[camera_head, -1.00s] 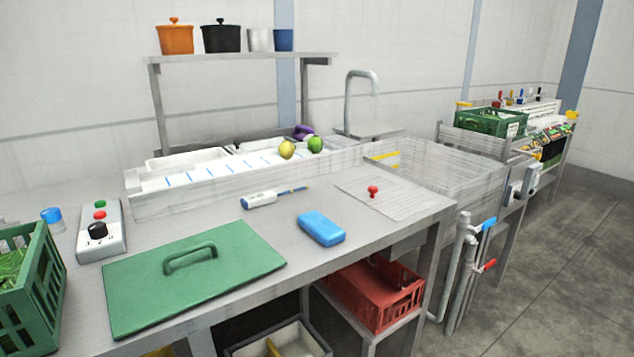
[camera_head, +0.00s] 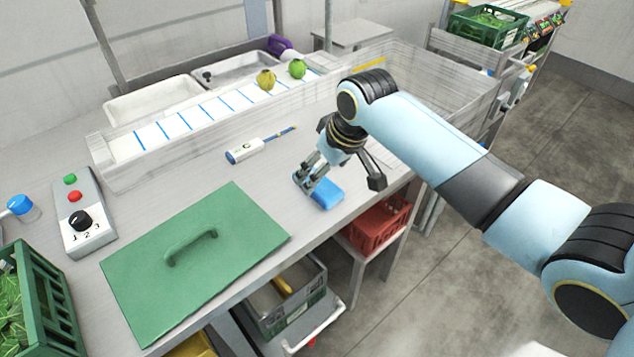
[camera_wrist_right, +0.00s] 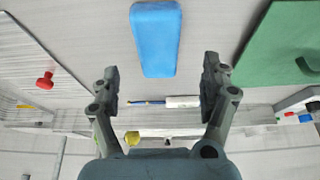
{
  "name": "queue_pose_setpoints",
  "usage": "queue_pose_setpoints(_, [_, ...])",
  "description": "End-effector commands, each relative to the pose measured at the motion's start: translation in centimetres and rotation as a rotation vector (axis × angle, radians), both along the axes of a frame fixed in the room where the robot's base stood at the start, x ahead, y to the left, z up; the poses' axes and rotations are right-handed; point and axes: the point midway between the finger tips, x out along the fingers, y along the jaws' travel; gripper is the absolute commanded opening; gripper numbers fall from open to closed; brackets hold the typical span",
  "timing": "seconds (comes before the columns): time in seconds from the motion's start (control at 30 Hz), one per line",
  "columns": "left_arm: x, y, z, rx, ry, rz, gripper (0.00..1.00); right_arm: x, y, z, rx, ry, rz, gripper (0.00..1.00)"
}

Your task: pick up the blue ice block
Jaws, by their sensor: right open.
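The blue ice block (camera_head: 325,193) lies flat on the metal worktop near its front edge. My right gripper (camera_head: 338,182) is over it in the head view, its fingers partly hiding the block. In the right wrist view the block (camera_wrist_right: 156,38) shows whole, between the lines of the two fingers but beyond their tips. The right gripper (camera_wrist_right: 160,76) is open, with nothing between its fingers. I cannot tell its exact height above the block. My left gripper is not in view.
A green board with a handle (camera_head: 147,284) lies left of the block. A probe thermometer (camera_head: 245,151) lies behind it. A red crate (camera_head: 372,228) stands below the worktop.

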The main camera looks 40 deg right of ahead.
Motion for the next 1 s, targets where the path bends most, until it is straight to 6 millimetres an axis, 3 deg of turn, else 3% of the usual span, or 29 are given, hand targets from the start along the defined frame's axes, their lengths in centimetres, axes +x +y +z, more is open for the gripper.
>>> queue_pose_setpoints(0.4, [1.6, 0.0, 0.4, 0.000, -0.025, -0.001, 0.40, 2.0, -0.1, -4.5, 0.001, 0.000, -0.001, 0.80])
queue_pose_setpoints(0.67, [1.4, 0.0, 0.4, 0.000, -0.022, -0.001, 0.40, 2.1, -0.1, -4.8, 0.000, -0.001, 0.000, 0.80])
queue_pose_setpoints(1.0, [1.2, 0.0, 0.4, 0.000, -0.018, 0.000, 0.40, 2.1, -0.1, -4.8, 0.000, 0.000, 0.000, 0.35])
